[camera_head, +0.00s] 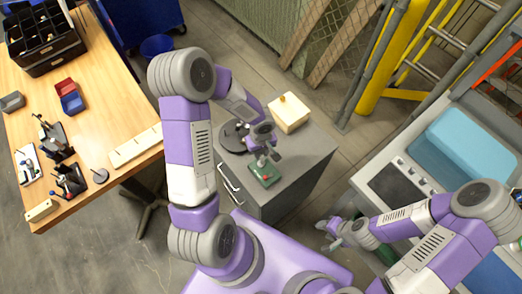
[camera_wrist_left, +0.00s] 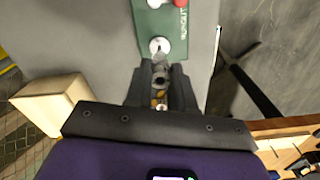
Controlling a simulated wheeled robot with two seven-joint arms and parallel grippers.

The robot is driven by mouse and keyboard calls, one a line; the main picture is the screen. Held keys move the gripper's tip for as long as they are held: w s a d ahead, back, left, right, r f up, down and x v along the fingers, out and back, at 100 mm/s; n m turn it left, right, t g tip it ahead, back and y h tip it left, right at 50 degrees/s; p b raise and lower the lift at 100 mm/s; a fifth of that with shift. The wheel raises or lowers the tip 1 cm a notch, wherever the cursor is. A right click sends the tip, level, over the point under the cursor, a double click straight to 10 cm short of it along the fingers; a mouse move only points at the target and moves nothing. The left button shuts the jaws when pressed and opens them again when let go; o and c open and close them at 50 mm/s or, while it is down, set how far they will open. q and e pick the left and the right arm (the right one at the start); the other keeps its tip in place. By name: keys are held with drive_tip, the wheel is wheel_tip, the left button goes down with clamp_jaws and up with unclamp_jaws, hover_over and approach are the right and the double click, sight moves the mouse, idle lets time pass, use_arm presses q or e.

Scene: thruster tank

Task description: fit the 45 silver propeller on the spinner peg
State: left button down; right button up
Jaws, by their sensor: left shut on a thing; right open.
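My left gripper (camera_head: 262,153) is over the grey cabinet, just above the green box, and points down. In the left wrist view its fingers (camera_wrist_left: 161,75) are shut on a small dark grey part with a brassy bit (camera_wrist_left: 160,93), likely the silver propeller, mostly hidden by the fingers. The green box (camera_head: 266,176) lies at the cabinet's front; it also shows in the wrist view (camera_wrist_left: 156,20). It has a silver round fitting (camera_wrist_left: 160,46), likely the spinner peg, right by the fingertips, and a red knob (camera_wrist_left: 180,3). I cannot tell whether part and fitting touch. My right gripper (camera_head: 334,233) is open and empty.
A dark round disc (camera_head: 232,137) and a pale wooden block (camera_head: 288,114) with a small knob stand on the cabinet (camera_head: 305,158). A wooden table (camera_head: 105,90) at left holds a black organizer (camera_head: 42,38), small bins and parts. A blue-topped machine (camera_head: 465,140) stands at right.

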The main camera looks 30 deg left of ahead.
sight(261, 158)
use_arm(q)
drive_tip(key=shift+f+b, duration=0.2)
drive_tip(key=shift+b, duration=0.65)
idle(0.8)
drive_tip(key=shift+f, duration=0.1)
idle(0.4)
drive_tip(key=shift+f+b, duration=0.6)
drive_tip(key=shift+b, duration=0.3)
drive_tip(key=shift+f, duration=0.1)
drive_tip(key=shift+f+b, duration=0.5)
drive_tip(key=shift+b, duration=0.35)
drive_tip(key=shift+f+b, duration=0.25)
drive_tip(key=shift+b, duration=0.1)
drive_tip(key=shift+f+b, duration=0.55)
drive_tip(key=shift+b, duration=0.2)
drive_tip(key=shift+f, duration=0.15)
drive_tip(key=shift+f+b, duration=0.25)
drive_tip(key=shift+b, duration=0.35)
